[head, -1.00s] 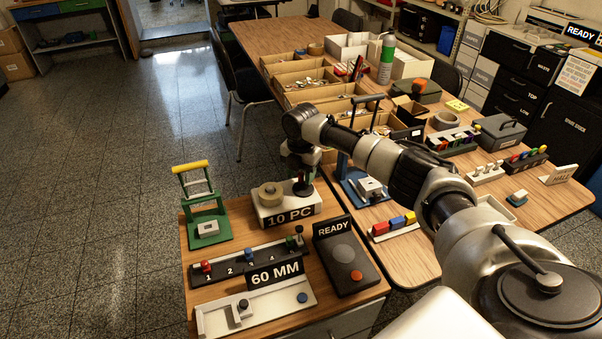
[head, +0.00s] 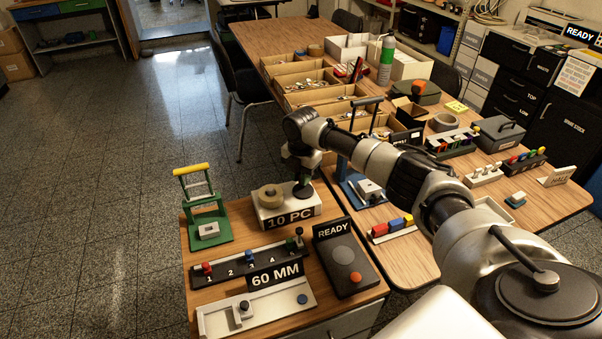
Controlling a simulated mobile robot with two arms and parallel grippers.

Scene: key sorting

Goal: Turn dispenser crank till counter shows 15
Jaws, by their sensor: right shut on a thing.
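The dispenser (head: 263,212) is a pale box at the back of the small wooden bench, with a round beige disc (head: 268,195) on its top left. The dark counter plate (head: 290,219) on its front reads "10 PC". My right gripper (head: 303,188) points down over the right part of the dispenser's top. It is shut on the crank, which is mostly hidden by the fingers and wrist. My left gripper is not in view.
A green stand with a yellow handle (head: 191,169) is left of the dispenser. In front are a numbered slider strip (head: 232,270), a "60 MM" plate (head: 275,276) and a "READY" device (head: 345,262). The blue press (head: 360,191) stands close right of my wrist.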

